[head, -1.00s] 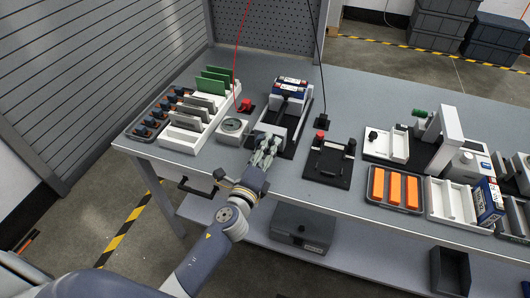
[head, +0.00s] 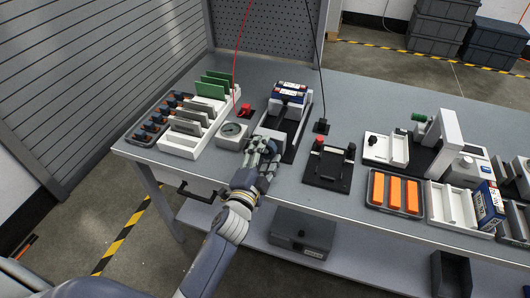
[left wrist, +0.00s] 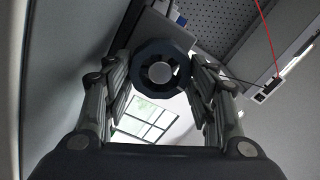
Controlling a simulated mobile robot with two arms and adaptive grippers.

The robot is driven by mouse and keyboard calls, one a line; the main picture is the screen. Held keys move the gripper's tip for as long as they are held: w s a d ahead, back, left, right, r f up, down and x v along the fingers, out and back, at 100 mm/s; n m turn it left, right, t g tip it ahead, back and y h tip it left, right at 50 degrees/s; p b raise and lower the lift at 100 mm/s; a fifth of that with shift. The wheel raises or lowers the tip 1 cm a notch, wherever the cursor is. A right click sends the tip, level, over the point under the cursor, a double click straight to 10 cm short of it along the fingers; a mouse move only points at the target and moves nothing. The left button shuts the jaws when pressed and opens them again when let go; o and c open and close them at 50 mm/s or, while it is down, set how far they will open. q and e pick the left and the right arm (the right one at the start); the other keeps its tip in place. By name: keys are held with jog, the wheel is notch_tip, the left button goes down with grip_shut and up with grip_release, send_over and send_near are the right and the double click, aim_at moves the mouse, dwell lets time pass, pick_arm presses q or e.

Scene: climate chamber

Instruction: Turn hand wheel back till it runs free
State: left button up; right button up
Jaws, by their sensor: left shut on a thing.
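The hand wheel (left wrist: 160,47) is a dark ring with spokes and a pale hub, seen face-on in the left wrist view. My left gripper (head: 264,147) is shut on its rim, with one finger on each side. In the head view the gripper hides the wheel. The wheel sits at the front of a fixture with a grey block (head: 271,133) and a dark base, which carries a blue-and-white box (head: 291,91) at its back end. My right gripper is in neither view.
A white rack (head: 181,144) of grey and green plates is further left. A black fixture (head: 329,165) stands to the right. Bare table lies in front.

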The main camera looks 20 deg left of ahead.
pick_arm(q)
jog(key=shift+n, duration=0.6)
jog(key=o, duration=1)
jog(key=shift+o, duration=0.2)
jog(key=shift+a, duration=0.1)
jog(key=shift+s, duration=0.15)
jog(key=shift+s+a, duration=0.1)
jog(key=shift+s, duration=3.8)
